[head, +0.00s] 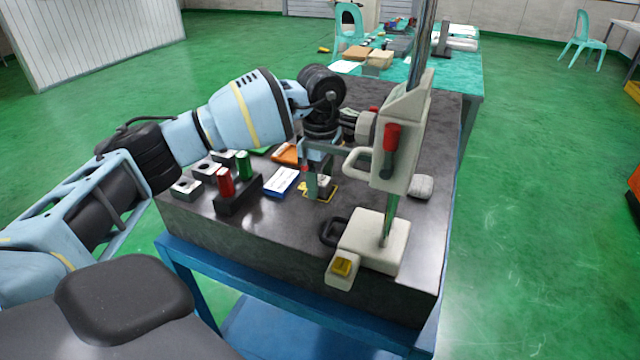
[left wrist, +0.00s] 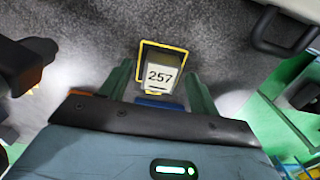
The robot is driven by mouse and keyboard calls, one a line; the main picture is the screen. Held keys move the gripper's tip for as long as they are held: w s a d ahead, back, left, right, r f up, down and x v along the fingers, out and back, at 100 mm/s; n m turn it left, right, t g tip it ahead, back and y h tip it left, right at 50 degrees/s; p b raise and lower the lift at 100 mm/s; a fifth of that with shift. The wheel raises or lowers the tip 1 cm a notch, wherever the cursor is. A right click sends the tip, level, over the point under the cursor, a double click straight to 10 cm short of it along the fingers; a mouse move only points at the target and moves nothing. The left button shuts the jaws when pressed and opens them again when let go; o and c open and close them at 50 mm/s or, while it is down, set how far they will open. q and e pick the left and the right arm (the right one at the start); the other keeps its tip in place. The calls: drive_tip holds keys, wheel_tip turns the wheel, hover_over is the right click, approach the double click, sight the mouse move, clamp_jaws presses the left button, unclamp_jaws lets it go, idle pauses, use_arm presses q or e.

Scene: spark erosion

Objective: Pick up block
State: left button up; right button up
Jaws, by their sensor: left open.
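A small grey block (left wrist: 160,74) with a pale face marked "257" stands inside a yellow-bordered square (left wrist: 184,52) on the dark table top. In the head view the block (head: 324,182) shows partly behind a finger, near the table's middle. My left gripper (left wrist: 158,76) is open, with one green finger on each side of the block. The fingers look apart from it in the wrist view. In the head view the left gripper (head: 318,178) points down over the block. My right gripper is not in view.
A height gauge with a white base (head: 374,240) and tall post stands close to the right of the gripper. A black handle (head: 331,232) lies nearby. Red (head: 225,182) and green (head: 244,165) cylinders, a blue-white card (head: 282,181) and grey holed blocks (head: 187,188) lie left.

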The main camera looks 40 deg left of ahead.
sight(321, 180)
use_arm(q)
drive_tip(key=shift+f, duration=0.3)
drive_tip(key=shift+c, duration=0.4)
drive_tip(key=c, duration=1.2)
drive_tip(key=shift+r, duration=0.1)
drive_tip(key=shift+c, duration=0.2)
wheel_tip(321, 180, up, 10)
